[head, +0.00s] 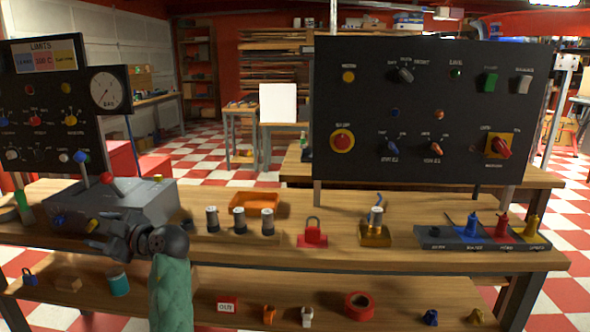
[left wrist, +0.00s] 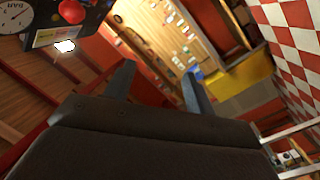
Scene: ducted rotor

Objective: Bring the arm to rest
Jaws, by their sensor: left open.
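My left arm (head: 172,290), in a green sleeve, comes up from the lower front of the head view. Its dark gripper (head: 98,236) is over the left part of the workbench, in front of the grey box with the red-knobbed lever. In the left wrist view the two fingers of the gripper (left wrist: 160,82) stand apart with nothing between them. I cannot tell its exact height above the bench top. My right gripper is in neither view.
The workbench (head: 350,258) carries a grey box (head: 135,196), an orange tray (head: 255,203), several cylinders, a red padlock (head: 312,236) and a rack of coloured bottles (head: 480,238). A black control panel (head: 430,110) rises behind. A lower shelf (head: 240,284) holds small items.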

